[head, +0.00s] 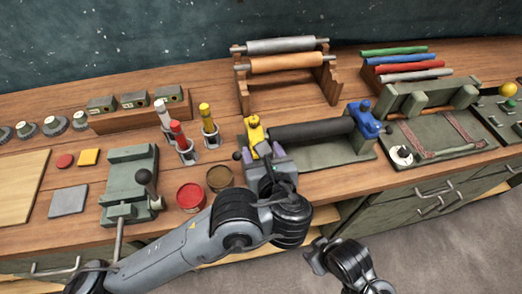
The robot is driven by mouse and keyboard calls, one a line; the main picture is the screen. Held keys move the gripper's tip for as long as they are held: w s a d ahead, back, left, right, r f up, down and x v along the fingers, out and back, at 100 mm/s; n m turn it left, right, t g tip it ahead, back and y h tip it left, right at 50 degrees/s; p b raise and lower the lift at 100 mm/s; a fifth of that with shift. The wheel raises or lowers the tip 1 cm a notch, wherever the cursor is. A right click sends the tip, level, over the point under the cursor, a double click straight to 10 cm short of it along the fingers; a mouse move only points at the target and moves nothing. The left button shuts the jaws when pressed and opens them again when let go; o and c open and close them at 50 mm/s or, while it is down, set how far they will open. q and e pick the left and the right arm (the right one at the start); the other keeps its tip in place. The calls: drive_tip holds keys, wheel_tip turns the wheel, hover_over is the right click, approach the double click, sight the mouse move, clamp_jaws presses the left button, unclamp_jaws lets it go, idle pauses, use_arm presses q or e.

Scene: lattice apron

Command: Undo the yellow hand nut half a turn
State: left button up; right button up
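The yellow hand nut (252,121) tops the yellow end block at the left end of a dark roller (311,131). A blue hand nut (365,106) tops the blue block at the roller's right end. My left gripper (263,153) is just in front of and below the yellow block. Its fingers overlap the block's lower part in the picture, and I cannot tell whether they touch it or how far apart they are. The nut's top shows above them. My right gripper (318,252) is low, in front of the bench; its fingers are too dark and small to read.
Left of the roller stand marker-like tools in holders (209,125), a red tin (190,197), a brown tin (219,179) and a green clamp (130,180). A roller rack (290,65) stands behind. A green frame (430,100) stands right. The floor in front is clear.

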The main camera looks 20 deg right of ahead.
use_arm(q)
drive_tip(key=shift+x, duration=1)
drive_tip(key=shift+c, duration=0.3)
drive_tip(key=c, duration=1)
drive_tip(key=n+y+p, duration=0.2)
drive_tip(key=d+n+y+p, duration=0.1)
drive_tip(key=n+y+p, duration=0.1)
drive_tip(key=y, duration=0.1)
drive_tip(key=shift+n+y, duration=0.3)
drive_tip(key=shift+n, duration=0.1)
drive_tip(key=o, duration=1.1)
drive_tip(key=shift+c, duration=0.2)
drive_tip(key=shift+p, duration=0.3)
